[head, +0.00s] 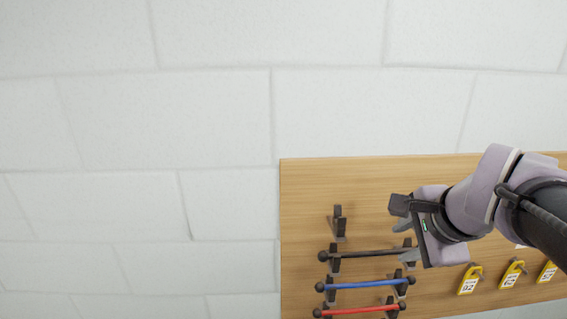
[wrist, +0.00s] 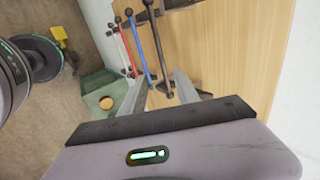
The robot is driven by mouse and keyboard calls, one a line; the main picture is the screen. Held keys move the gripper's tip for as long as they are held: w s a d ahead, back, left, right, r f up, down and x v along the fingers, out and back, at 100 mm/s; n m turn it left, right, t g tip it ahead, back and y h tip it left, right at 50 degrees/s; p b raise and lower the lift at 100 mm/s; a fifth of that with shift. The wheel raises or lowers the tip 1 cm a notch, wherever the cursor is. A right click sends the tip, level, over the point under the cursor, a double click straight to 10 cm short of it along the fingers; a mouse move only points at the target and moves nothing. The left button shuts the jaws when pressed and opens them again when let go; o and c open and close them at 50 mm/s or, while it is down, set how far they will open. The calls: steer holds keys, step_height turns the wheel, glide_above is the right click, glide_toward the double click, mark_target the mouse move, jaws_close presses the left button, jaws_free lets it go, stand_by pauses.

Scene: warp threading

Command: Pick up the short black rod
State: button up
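The black rod (head: 367,253) lies level across dark holders on the wooden board in the head view, its left end a round knob. In the wrist view the black rod (wrist: 158,48) runs down toward my fingers, and its near end shows between them. My gripper (head: 404,216) is in front of the board, just above the rod's right end in the head view. The two grey fingers are apart in the wrist view (wrist: 168,90), with nothing visibly gripped. I cannot tell whether they touch the rod.
A blue rod (head: 365,285) and a red rod (head: 360,310) hang below the black one. An empty holder (head: 338,223) is above it. Yellow tags (head: 512,273) hang at the right. A green bin (wrist: 100,97) stands on the floor. The white wall at left is clear.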

glide_toward(373, 253)
steer(key=x, duration=0.8)
steer(key=shift+w+f, duration=0.15)
steer(key=shift+w, duration=0.1)
steer(key=shift+s+d, duration=0.1)
steer(key=shift+s, duration=0.15)
steer(key=shift+c, duration=1.1)
steer(key=shift+w, duration=0.1)
jaws_close()
